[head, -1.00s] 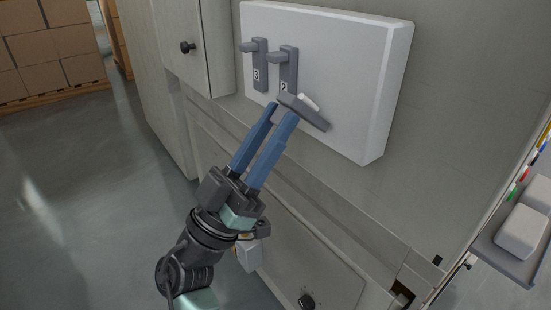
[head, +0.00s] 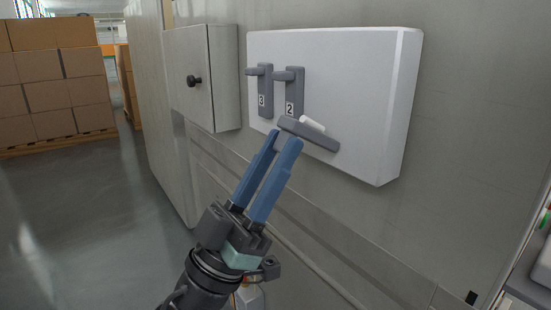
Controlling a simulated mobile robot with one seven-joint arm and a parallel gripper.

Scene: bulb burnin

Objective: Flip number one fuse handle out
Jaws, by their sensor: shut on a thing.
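The number one fuse handle (head: 318,136) is the rightmost grey lever on the white fuse box (head: 350,75). It is swung away from upright, slanting down to the right, with a white cylindrical fuse (head: 312,124) on it; its number does not show. Handles number two (head: 295,90) and number three (head: 265,85) stand upright to its left. My gripper (head: 282,138) comes from below, its two blue fingers closed on the left end of the number one handle. The exact contact is partly hidden by the fingers.
A small grey cabinet with a black knob (head: 194,81) is to the left of the fuse box. Stacked cartons (head: 45,95) stand far left beyond open floor (head: 90,215). A ledge runs along the wall below the box.

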